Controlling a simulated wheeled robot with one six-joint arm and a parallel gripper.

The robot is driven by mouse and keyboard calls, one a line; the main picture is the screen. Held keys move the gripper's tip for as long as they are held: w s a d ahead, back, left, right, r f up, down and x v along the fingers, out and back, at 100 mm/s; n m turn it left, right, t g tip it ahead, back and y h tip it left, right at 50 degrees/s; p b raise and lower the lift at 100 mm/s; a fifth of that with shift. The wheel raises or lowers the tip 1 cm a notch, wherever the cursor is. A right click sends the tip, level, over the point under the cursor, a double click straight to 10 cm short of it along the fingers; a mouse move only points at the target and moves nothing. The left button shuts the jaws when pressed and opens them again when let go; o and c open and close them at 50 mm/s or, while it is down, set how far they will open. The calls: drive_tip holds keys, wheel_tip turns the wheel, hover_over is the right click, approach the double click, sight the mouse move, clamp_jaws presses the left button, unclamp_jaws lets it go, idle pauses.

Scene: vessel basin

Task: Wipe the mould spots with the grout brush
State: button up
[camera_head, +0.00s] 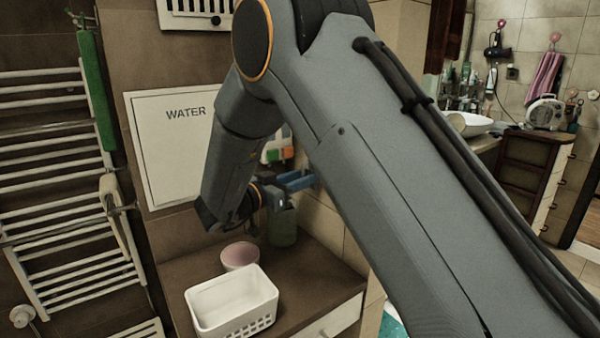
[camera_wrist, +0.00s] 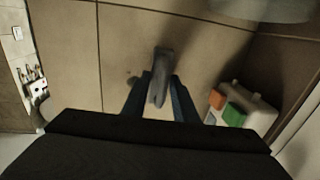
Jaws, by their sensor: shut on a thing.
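My gripper (camera_wrist: 160,90) is shut on the grout brush (camera_wrist: 163,68), a grey, narrow piece between its two blue fingers in the wrist view. The brush end points toward the tiled wall (camera_wrist: 75,60); I cannot tell whether it touches. A small dark mould spot (camera_wrist: 132,81) shows on the tiles just left of the brush. In the head view my gripper (camera_head: 297,182) is by the wall at the back of the counter, partly behind my arm. The brush cannot be made out there.
A white basket (camera_head: 232,303), a pink bowl (camera_head: 240,256) and a dark green cup (camera_head: 283,228) stand on the brown counter (camera_head: 310,278). A white wall holder with coloured blocks (camera_wrist: 262,114) is right of my gripper. A towel rail (camera_head: 60,185) is at left.

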drive_tip(key=shift+s+d+p, duration=0.75)
drive_tip(key=shift+s+d, duration=0.1)
drive_tip(key=shift+s, duration=0.3)
drive_tip(key=shift+s+d+p, duration=0.75)
drive_tip(key=shift+s+d, duration=0.05)
drive_tip(key=shift+s, duration=0.3)
drive_tip(key=shift+s, duration=0.1)
